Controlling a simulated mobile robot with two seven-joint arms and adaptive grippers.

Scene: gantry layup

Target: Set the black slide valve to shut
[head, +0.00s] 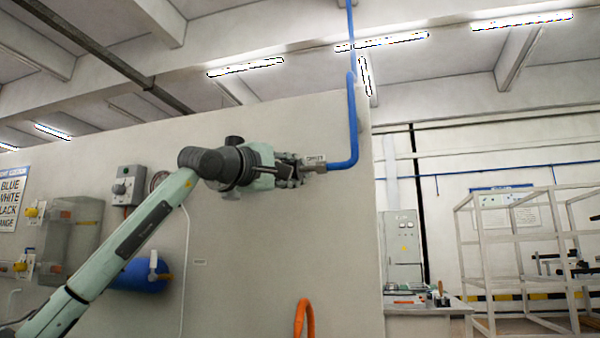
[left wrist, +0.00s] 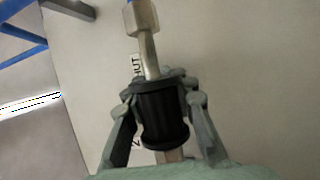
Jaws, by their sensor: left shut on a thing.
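The black slide valve (left wrist: 163,115) is a ribbed black sleeve on a metal pipe, seen in the left wrist view. My left gripper (left wrist: 162,108) has a finger on each side of the sleeve and is shut on it. In the head view my left gripper (head: 290,172) is at the wall, at the end of the blue pipe's metal fitting (head: 316,166). The valve is mostly hidden there by the gripper. A white label (left wrist: 137,67) reading "HUT" shows beside the pipe, partly covered. My right gripper is not in view.
The blue pipe (head: 353,120) rises from the fitting to the ceiling. Wall around the gripper is mostly bare.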

